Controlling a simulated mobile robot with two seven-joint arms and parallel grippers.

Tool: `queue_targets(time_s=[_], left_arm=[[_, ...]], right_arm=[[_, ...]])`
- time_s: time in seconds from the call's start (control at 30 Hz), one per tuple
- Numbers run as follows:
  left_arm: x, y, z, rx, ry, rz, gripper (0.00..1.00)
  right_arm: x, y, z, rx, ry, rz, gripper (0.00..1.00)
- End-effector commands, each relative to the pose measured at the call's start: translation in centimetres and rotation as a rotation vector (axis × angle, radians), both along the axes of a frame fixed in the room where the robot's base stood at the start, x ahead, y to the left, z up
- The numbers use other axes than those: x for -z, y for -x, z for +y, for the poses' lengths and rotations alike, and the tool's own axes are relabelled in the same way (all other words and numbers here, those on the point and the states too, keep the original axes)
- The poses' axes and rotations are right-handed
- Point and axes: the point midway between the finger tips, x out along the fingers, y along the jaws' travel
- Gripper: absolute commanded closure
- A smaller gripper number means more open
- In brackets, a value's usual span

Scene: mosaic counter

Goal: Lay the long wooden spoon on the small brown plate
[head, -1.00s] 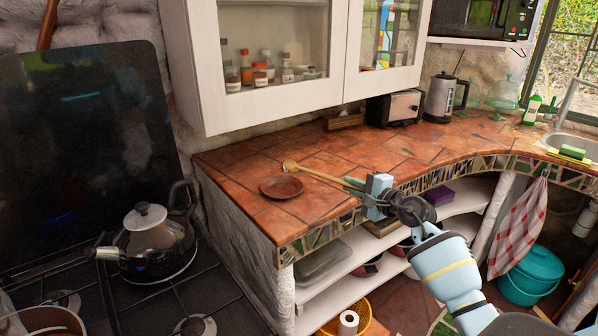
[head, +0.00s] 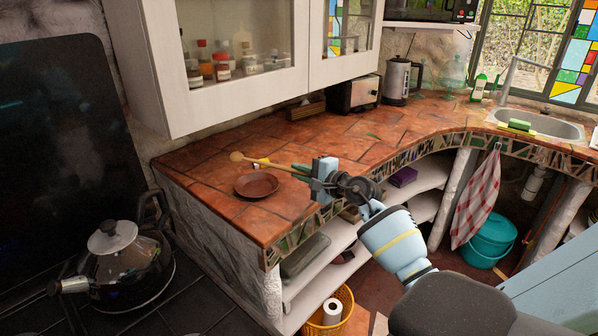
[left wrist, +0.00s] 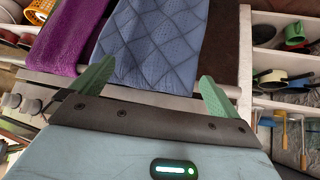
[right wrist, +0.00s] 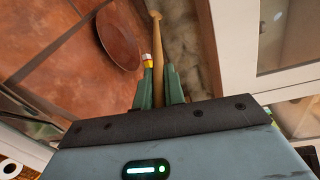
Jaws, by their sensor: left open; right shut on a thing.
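The long wooden spoon (head: 238,157) is held by its handle in my right gripper (head: 303,172), its bowl end pointing left, behind the small brown plate. In the right wrist view the spoon (right wrist: 157,45) runs out between the shut fingers (right wrist: 160,88). The small brown plate (head: 257,185) lies empty on the tiled counter near its left front corner. In the right wrist view the plate (right wrist: 118,36) is left of the spoon, apart from it. The spoon's height above the counter is hard to tell. My left gripper (left wrist: 155,88) is open and empty, seen only in its wrist view.
A small yellow-and-white item (right wrist: 148,61) is beside the spoon handle. A wall cabinet (head: 230,60) hangs above the counter (head: 210,170). A kettle (head: 115,245) stands on the stove at left. Towels (left wrist: 155,40) hang before my left gripper. The counter behind the plate is mostly clear.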

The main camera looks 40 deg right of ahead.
Motion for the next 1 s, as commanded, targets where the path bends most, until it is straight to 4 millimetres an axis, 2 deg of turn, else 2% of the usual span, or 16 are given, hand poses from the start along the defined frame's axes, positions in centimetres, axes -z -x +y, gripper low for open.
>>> queue_targets(time_s=[0.4, 0.6, 1.0], left_arm=[[2.1, 1.4, -0.1, 0.000, 0.001, 0.039, 0.00], [2.7, 1.3, -0.2, -0.001, 0.003, 0.041, 0.00], [2.8, 1.0, -0.2, -0.001, 0.004, 0.037, 0.00]], right_arm=[[3.2, 0.0, 0.1, 0.000, -0.002, 0.004, 1.00], [4.7, 0.0, 0.1, -0.001, -0.002, 0.003, 1.00], [4.9, 0.0, 0.0, -0.001, -0.001, -0.001, 1.00]])
